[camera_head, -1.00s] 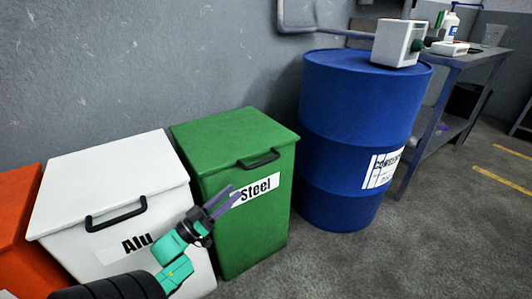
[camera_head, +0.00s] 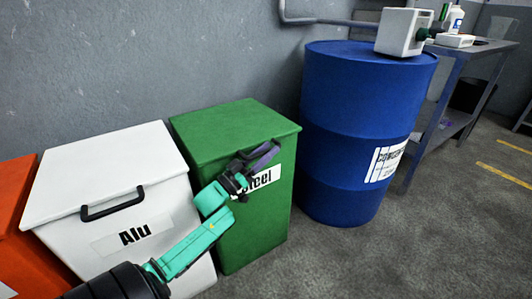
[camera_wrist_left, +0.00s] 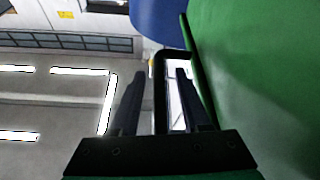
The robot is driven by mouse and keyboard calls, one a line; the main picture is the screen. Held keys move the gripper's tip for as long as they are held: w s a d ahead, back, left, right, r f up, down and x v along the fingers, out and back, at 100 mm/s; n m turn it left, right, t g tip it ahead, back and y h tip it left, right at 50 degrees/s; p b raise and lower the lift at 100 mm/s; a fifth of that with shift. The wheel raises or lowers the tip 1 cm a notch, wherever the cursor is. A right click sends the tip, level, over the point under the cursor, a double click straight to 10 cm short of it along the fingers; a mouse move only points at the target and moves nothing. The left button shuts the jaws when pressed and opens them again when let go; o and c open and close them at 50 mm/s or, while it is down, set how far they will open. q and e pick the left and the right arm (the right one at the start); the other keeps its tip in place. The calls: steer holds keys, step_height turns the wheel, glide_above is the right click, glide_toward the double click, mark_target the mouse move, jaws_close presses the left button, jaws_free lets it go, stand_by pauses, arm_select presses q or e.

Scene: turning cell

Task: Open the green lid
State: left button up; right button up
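The green bin labelled Steel (camera_head: 265,228) stands against the wall with its green lid (camera_head: 225,128) closed. The lid's black handle is mostly hidden behind my gripper in the head view. My left gripper (camera_head: 264,153) is at the front of the bin, at the handle. In the left wrist view its two dark fingers (camera_wrist_left: 158,98) are apart, and the black handle (camera_wrist_left: 160,75) shows between them. I cannot tell whether the fingers touch it. The green surface (camera_wrist_left: 255,70) fills the right of that view. My right gripper is not in view.
A white bin labelled Alu (camera_head: 105,185) with a black handle stands left of the green one, and an orange bin (camera_head: 15,215) stands beyond it. A blue drum (camera_head: 350,130) stands close on the right. A grey wall (camera_head: 130,60) is behind. Open floor lies in front.

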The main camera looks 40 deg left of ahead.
arm_select(q)
jaws_close()
steer(key=shift+f, duration=0.1)
stand_by(1.2)
